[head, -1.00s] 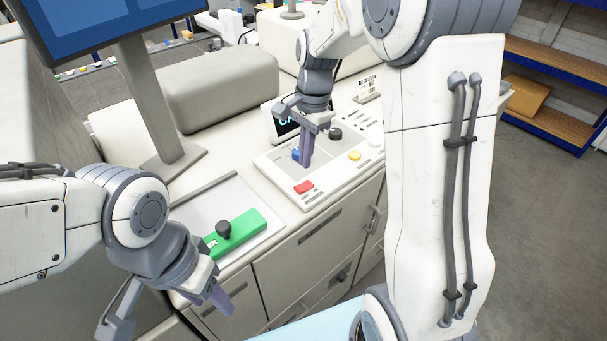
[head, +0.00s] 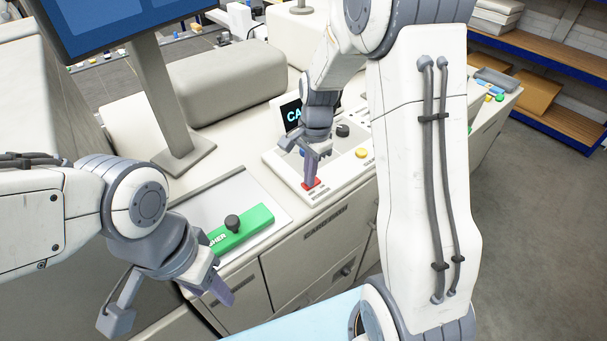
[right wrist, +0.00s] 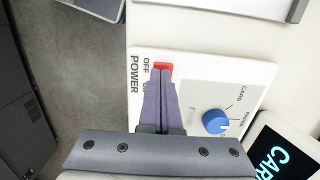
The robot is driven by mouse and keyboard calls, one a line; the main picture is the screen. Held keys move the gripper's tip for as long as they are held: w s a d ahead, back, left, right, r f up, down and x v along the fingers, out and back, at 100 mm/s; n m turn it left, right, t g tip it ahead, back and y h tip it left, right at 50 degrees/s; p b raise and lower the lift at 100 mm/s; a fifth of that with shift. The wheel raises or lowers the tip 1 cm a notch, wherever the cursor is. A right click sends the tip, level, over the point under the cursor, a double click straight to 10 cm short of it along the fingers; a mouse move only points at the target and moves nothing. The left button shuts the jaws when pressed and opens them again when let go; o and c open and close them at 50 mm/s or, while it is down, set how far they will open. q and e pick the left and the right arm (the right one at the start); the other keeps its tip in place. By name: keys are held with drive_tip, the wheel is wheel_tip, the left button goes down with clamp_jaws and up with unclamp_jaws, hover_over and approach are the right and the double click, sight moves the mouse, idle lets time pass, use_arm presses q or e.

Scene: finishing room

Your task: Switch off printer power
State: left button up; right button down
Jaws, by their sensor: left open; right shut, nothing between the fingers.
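The printer's control panel (head: 335,163) is a white plate on the cream counter. Its red power switch (head: 312,184) sits at the near left corner; in the right wrist view the red switch (right wrist: 164,68) is beside the printed words POWER, OFF and a partly hidden ON. My right gripper (head: 309,184) is shut and empty, pointing down with its fingertips at the red switch. In the right wrist view the purple fingers (right wrist: 162,75) overlap part of the switch; I cannot tell whether they press it. My left gripper (head: 172,305) is open and empty, in front of the counter at the left.
A blue knob (right wrist: 214,121), a yellow button (head: 362,153) and a black knob (head: 343,130) are on the panel. A small screen (head: 292,114) stands behind it. A green block with a black knob (head: 243,228) lies in a recessed tray at left.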

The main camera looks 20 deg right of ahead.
drive_tip(key=shift+a+f, duration=0.1)
drive_tip(key=shift+a, duration=0.2)
drive_tip(key=shift+d, duration=0.4)
drive_tip(key=shift+d+p, duration=0.25)
drive_tip(key=shift+p, duration=0.05)
drive_tip(key=shift+w+d, duration=0.2)
drive_tip(key=shift+d, duration=0.25)
use_arm(q)
drive_tip(key=shift+a+r, duration=0.2)
drive_tip(key=shift+r, duration=0.05)
